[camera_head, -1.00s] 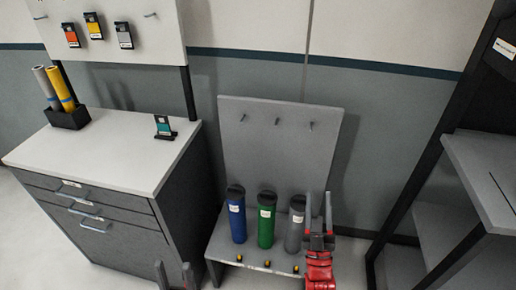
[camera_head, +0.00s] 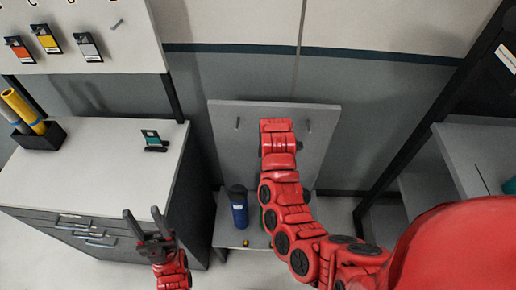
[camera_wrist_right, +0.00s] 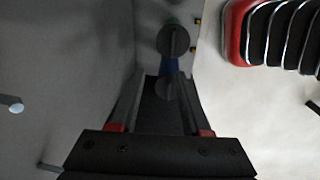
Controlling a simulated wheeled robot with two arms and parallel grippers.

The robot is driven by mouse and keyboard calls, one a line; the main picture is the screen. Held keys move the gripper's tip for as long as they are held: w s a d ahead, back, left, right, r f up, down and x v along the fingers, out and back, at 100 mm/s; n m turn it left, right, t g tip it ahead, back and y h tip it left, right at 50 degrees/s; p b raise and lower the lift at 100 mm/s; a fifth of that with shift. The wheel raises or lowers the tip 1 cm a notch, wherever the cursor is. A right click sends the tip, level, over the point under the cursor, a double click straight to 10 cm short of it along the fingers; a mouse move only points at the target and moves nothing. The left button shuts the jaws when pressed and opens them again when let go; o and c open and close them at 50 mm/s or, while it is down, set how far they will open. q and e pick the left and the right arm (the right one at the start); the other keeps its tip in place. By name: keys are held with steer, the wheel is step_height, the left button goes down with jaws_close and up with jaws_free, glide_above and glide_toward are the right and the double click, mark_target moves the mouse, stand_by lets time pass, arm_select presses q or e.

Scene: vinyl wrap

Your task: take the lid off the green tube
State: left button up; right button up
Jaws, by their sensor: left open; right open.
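My left gripper (camera_head: 142,211) is open and empty, in front of the cabinet.
The blue tube (camera_head: 238,209) stands on the grey rack shelf (camera_head: 232,238), left of my right arm. The rack's back panel (camera_head: 225,130) has pegs. A white-topped cabinet (camera_head: 90,165) stands left. A dark-framed shelf unit (camera_head: 415,200) stands right.

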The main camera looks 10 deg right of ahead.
steer(key=shift+g, duration=0.5)
steer(key=f+b, duration=0.1)
steer(key=f, duration=0.3)
steer(key=f+b, duration=0.1)
steer(key=f, duration=0.4)
steer(key=s+f+b, duration=0.1)
steer(key=f, duration=0.4)
steer(key=shift+s+a+f, duration=0.1)
steer(key=shift+a+f, duration=0.15)
steer(key=shift+a, duration=0.05)
steer(key=shift+f, duration=0.75)
jaws_close()
steer(key=shift+r, duration=0.1)
steer(key=shift+r+p, duration=1.45)
steer(key=shift+p, duration=0.1)
